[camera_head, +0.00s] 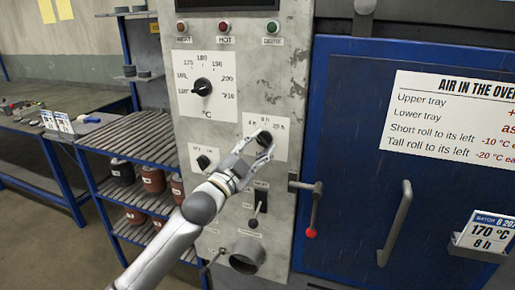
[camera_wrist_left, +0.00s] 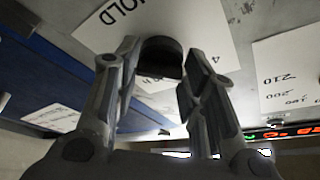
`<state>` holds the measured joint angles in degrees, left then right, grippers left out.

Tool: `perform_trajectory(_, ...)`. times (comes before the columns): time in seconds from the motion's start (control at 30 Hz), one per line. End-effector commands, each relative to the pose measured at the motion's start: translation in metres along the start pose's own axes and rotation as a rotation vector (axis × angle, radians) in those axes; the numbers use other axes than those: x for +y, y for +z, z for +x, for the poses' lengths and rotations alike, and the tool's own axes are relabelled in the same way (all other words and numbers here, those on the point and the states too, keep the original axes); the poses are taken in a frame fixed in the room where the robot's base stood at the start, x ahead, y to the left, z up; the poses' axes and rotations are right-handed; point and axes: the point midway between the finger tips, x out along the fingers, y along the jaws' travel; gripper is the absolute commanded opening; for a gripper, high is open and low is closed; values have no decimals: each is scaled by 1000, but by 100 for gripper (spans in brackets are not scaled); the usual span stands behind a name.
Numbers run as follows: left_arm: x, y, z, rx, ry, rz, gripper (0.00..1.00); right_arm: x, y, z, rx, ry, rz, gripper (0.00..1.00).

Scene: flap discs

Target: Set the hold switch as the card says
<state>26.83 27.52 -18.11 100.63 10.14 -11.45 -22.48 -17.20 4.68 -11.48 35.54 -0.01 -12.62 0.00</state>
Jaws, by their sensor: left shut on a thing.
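The batch card (camera_head: 482,236) stands in a holder at the right of the oven door and reads 170 °C, 8 h. The hold switch (camera_head: 265,138) is a dark round knob on a white plate (camera_head: 282,148) with marks 4 h, 8 h and one more at the right that is hard to read. My left gripper (camera_head: 259,146) is shut on the knob. In the left wrist view the knob (camera_wrist_left: 162,56) sits between the two fingers, below the word HOLD, upside down. The knob's pointer is hidden, so its setting cannot be told. My right gripper is not in view.
The temperature dial (camera_head: 202,87) is above left of the switch. A smaller switch (camera_head: 203,161), a lever (camera_head: 257,209) and a red-tipped handle (camera_head: 311,232) are nearby. The blue oven door (camera_head: 350,130) bears a rule sign (camera_head: 450,115). Shelves with rolls (camera_head: 153,180) stand left.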

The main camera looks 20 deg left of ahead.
Motion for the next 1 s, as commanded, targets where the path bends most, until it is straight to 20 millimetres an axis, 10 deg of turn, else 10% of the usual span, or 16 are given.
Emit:
perform_trajectory(0.4,1,1,0,-2,-1,-11,14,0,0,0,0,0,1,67)
perform_trajectory(0.43,1,1,0,-2,-1,-11,41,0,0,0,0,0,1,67)
perform_trajectory(0.57,1,0,0,-1,-1,-9,58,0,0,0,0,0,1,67)
perform_trajectory(1.0,1,1,-5,-1,-1,-8,60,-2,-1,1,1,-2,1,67)
